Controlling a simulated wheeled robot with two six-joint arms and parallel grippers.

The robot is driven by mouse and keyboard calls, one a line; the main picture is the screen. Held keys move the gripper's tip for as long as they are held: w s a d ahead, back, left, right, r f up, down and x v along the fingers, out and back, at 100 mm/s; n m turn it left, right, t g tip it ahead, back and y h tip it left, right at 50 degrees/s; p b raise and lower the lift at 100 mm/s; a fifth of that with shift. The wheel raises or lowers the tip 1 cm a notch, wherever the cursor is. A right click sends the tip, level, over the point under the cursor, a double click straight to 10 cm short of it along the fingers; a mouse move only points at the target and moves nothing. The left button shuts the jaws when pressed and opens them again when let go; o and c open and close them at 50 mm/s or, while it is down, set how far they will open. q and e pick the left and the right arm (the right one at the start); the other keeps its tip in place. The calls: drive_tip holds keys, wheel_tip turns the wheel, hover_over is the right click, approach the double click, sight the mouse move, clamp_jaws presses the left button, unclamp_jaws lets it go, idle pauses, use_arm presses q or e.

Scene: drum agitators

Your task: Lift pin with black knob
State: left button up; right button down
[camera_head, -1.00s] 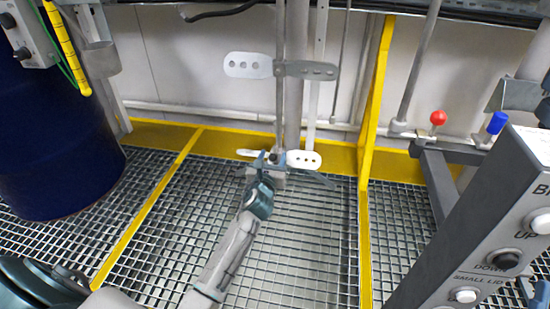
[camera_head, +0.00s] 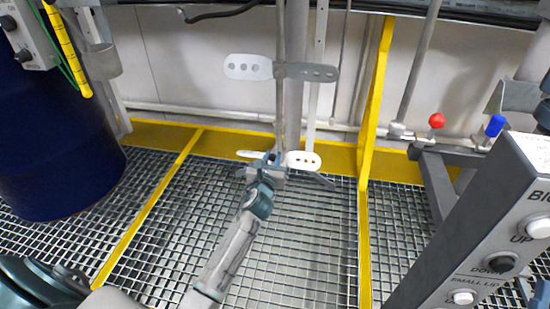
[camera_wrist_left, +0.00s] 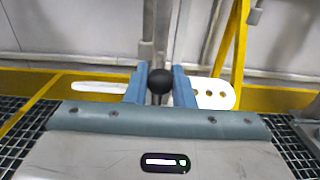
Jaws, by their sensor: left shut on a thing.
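The black knob (camera_wrist_left: 160,82) of the pin shows in the left wrist view, between the two blue-grey fingers of my left gripper (camera_wrist_left: 158,86). The fingers are shut on it. In the head view my left gripper (camera_head: 268,164) reaches the lower end of the agitator shaft (camera_head: 280,110), and the knob is mostly hidden there by the fingers. The pin below the knob cannot be seen. My right gripper is not in view.
Perforated paddles (camera_head: 248,66) stick out from the shaft above, with a lower white paddle (camera_head: 303,160) close beside my gripper. A yellow post (camera_head: 372,110) stands right. A blue drum (camera_head: 55,140) is left, a button panel (camera_head: 490,240) right. Grating (camera_head: 300,240) covers the floor.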

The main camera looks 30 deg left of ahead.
use_arm(q)
drive_tip(key=shift+r+p, duration=0.75)
drive_tip(key=shift+r, duration=0.1)
drive_tip(key=o, duration=0.9)
drive_tip(key=shift+f, duration=0.15)
drive_tip(key=p+v, duration=0.2)
drive_tip(key=v, duration=0.8)
drive_tip(key=shift+p, duration=0.35)
